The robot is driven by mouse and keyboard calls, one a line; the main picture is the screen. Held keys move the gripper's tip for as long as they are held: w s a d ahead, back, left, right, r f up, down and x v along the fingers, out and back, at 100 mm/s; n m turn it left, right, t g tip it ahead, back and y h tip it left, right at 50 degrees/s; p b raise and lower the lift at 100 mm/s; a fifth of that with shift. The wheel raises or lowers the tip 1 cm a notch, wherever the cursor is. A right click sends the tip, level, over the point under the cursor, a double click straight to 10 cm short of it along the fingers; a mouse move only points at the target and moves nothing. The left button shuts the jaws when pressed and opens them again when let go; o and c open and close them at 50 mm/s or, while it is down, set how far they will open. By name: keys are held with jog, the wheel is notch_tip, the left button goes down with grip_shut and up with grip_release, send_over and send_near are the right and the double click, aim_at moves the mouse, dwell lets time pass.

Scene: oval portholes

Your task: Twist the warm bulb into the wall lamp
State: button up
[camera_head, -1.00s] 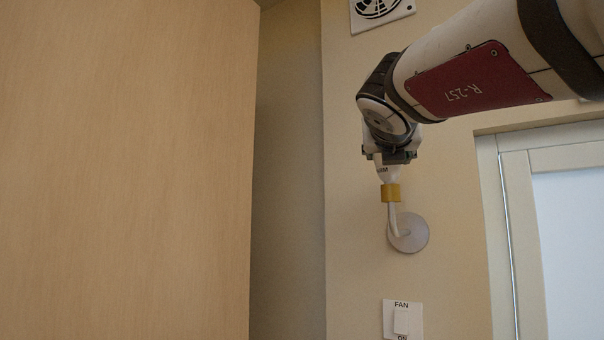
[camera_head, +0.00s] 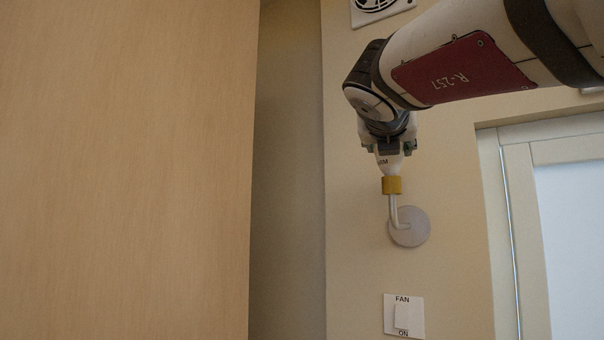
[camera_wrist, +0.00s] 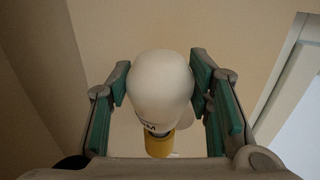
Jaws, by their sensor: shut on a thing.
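The warm bulb (camera_head: 388,166) is white, with dark letters ending in "RM" on its neck. It stands upright, neck down, at the top of the yellow socket (camera_head: 391,185) of the wall lamp (camera_head: 409,228). The lamp has a bent white arm and a round plate on the wall. My gripper (camera_head: 389,148) points down from above and is shut on the bulb. In the wrist view the bulb's globe (camera_wrist: 160,85) sits between the green finger pads, with the yellow socket (camera_wrist: 160,142) below it. How deep the base sits in the socket is hidden.
A FAN/ON wall switch (camera_head: 403,316) is below the lamp, and a vent (camera_head: 380,8) is above. A white-framed door or window (camera_head: 520,200) is at right. A large wooden panel (camera_head: 125,170) fills the left.

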jog(key=shift+m+g+h+b, duration=0.3)
jog(key=shift+m+h+b, duration=0.2)
jog(key=shift+h, duration=0.2)
jog(key=shift+w+a+m+g+h+b, duration=0.1)
jog(key=shift+m+g+h+b, duration=0.25)
jog(key=shift+m+h, duration=0.3)
jog(key=shift+m+g+h, duration=0.25)
jog(key=shift+h, duration=0.2)
jog(key=shift+g+h, duration=0.3)
jog(key=shift+h, duration=0.1)
jog(key=shift+m+g+h+p, duration=0.3)
jog(key=shift+m+h+p, duration=0.1)
jog(key=shift+m+p, duration=0.1)
jog(key=shift+m, duration=0.3)
